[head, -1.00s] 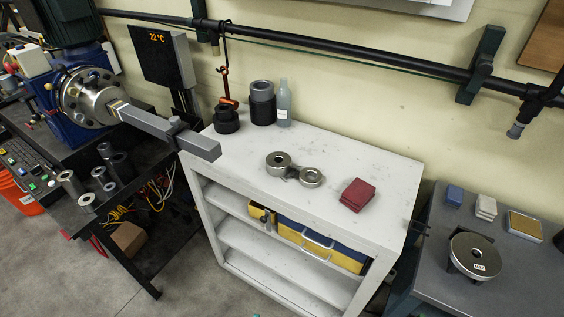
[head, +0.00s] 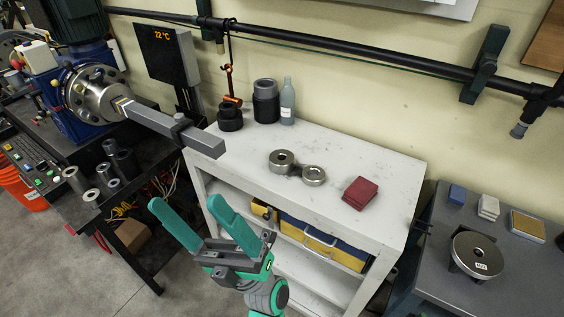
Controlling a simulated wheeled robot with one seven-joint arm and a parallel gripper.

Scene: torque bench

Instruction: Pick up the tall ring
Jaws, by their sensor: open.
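Two steel rings sit on top of the white shelf unit (head: 385,178): the left one (head: 283,161) looks somewhat taller, the right one (head: 313,175) is lower. Several grey and dark hollow cylinders stand on the black bench at the left, among them a grey one (head: 75,180) and a dark one (head: 125,163). I cannot tell for sure which of these is the tall ring. My gripper (head: 187,205) is open and empty, with teal fingers pointing up and left. It shows in front of the shelf unit's left end, apart from all rings.
A grey square bar (head: 185,135) juts from the machine flange over the shelf's left end. Dark cylinders (head: 265,102) and a bottle (head: 287,100) stand at the shelf's back left. Red blocks (head: 360,193) lie at its right. A round steel piece (head: 478,254) sits on the right bench.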

